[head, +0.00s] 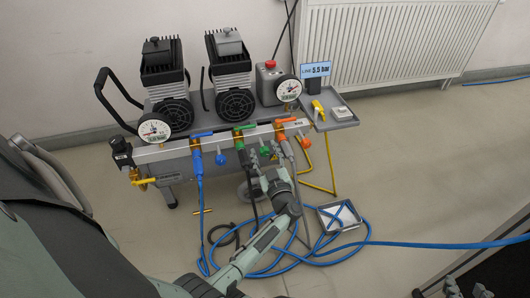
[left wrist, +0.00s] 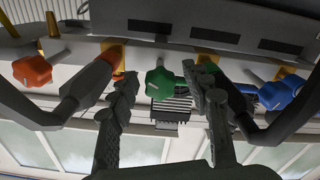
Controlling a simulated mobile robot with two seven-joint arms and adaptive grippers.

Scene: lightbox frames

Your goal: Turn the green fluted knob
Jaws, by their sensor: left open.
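The green fluted knob (head: 265,150) sits on the front of the compressor's manifold rail, between a blue knob (head: 221,159) and an orange knob (head: 305,143). In the left wrist view, the green knob (left wrist: 160,83) shows between the two fingers of my left gripper (left wrist: 160,92). The fingers stand apart, one on each side of it, and I cannot tell whether either touches it. In the head view, my left gripper (head: 263,158) is at the rail by the knob. My right gripper (head: 467,289) is at the bottom right edge, partly cut off, fingers apart, far from the knob.
Hoses hang from the rail beside the knob, and a blue hose (head: 268,272) lies coiled on the floor. A grey tray (head: 340,216) is on the floor. A small shelf (head: 338,125) holds a yellow tool at the right. Coloured levers and gauges line the rail.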

